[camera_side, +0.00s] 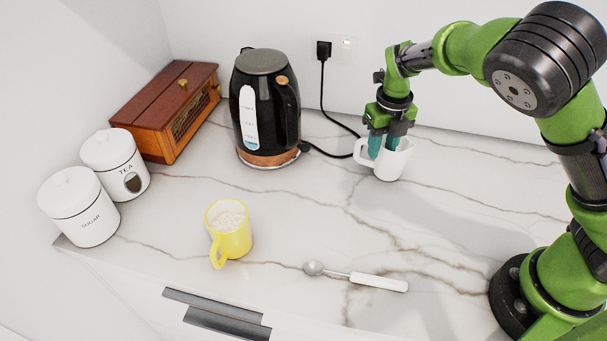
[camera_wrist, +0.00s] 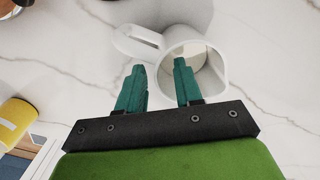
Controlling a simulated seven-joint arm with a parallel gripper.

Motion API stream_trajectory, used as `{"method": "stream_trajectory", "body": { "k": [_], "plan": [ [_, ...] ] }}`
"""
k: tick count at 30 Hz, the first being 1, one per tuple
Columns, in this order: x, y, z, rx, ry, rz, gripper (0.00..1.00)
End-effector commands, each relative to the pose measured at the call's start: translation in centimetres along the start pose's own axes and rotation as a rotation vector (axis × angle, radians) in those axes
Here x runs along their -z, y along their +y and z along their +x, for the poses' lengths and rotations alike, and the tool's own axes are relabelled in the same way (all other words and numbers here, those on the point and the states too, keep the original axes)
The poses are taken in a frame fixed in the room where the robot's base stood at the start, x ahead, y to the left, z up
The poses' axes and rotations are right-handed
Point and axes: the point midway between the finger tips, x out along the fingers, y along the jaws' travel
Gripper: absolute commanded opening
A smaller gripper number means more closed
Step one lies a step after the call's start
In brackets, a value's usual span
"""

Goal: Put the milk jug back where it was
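The white milk jug (camera_side: 396,161) stands upright on the marble counter at the back right, its handle to the left in the side view. In the wrist view the jug (camera_wrist: 224,75) shows its open mouth, with the handle at upper left. My gripper (camera_side: 383,150) is at the jug, pointing down. In the wrist view my gripper (camera_wrist: 160,72) has its two teal fingers clearly apart. The right finger overlaps the jug's mouth and the left one is below the handle. I cannot tell whether either finger touches the jug.
A black kettle (camera_side: 267,105) with a cord stands left of the jug. A yellow mug (camera_side: 231,240) with pale contents and a white-handled spoon (camera_side: 378,282) are nearer the front. White canisters (camera_side: 85,220) and a wooden box (camera_side: 150,115) are at left. The counter's middle is clear.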

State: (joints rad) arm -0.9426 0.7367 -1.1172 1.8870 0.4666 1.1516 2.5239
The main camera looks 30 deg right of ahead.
Motion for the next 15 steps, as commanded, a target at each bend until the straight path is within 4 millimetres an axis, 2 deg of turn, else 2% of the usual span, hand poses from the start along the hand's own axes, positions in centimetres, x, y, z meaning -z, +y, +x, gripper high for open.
{"method": "stream_trajectory", "body": {
  "k": [1,6,10,15],
  "plan": [
    [0.0,0.1,-1.3,-0.003,-0.004,-0.003,0.35],
    [0.0,0.1,-4.8,-0.002,-0.003,-0.002,0.35],
    [0.0,0.1,-6.7,0.000,-0.002,-0.002,0.35],
    [0.1,-0.2,-7.8,-0.011,0.005,-0.020,0.35]
  ]
}}
